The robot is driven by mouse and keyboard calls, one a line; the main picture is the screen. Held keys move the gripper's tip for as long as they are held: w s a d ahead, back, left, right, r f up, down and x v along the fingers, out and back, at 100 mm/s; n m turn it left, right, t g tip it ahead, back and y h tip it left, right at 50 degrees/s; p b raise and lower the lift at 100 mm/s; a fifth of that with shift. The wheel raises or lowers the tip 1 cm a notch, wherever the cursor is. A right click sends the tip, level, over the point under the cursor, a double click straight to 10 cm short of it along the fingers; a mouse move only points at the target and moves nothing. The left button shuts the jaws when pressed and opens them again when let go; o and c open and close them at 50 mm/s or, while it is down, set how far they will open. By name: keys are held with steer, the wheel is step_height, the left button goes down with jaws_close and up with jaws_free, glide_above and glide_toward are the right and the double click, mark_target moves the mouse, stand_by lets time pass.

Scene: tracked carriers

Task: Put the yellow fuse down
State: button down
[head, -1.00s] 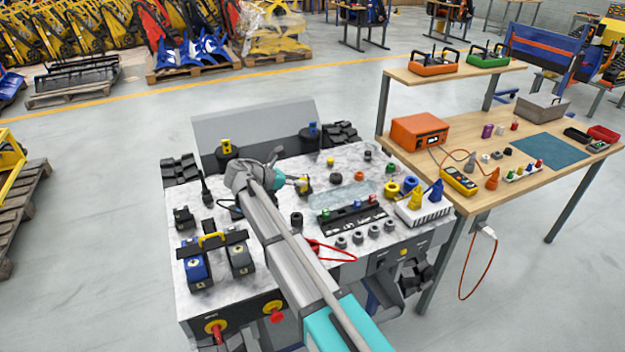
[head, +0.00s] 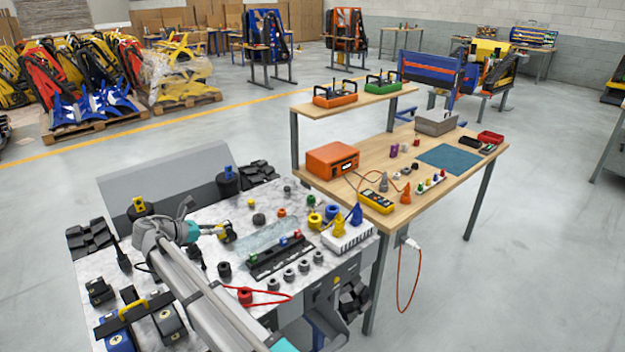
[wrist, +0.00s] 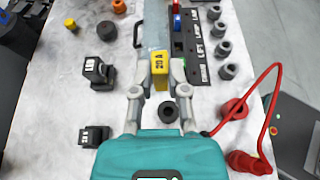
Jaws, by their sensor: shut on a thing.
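The yellow fuse (wrist: 159,70), marked 20 A, is between the fingertips of my gripper (wrist: 159,88) in the wrist view. The gripper is shut on it. In the head view my gripper (head: 221,232) is over the marble-patterned top (head: 212,278) of the tracked carrier, with the fuse (head: 229,233) small at its tip. I cannot tell how high the fuse is above the top. A black fuse strip (head: 264,268) with green, blue and red pieces lies to the right; it also shows in the wrist view (wrist: 192,55). A clear panel lies beside it.
Grey knobs (wrist: 223,48) line the strip's right side. A red cable (wrist: 265,90) and red ring (wrist: 234,108) lie at the right. Black boxes (wrist: 98,73) stand at the left. A dark ring (wrist: 168,111) lies below the fuse in the picture. A wooden workbench (head: 400,210) stands beyond the carrier.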

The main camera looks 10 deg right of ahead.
step_height(320, 180, up, 5)
steer(key=p, duration=0.4)
steer(key=shift+p, duration=0.3)
steer(key=shift+s+f, duration=0.1)
steer(key=shift+s, duration=0.05)
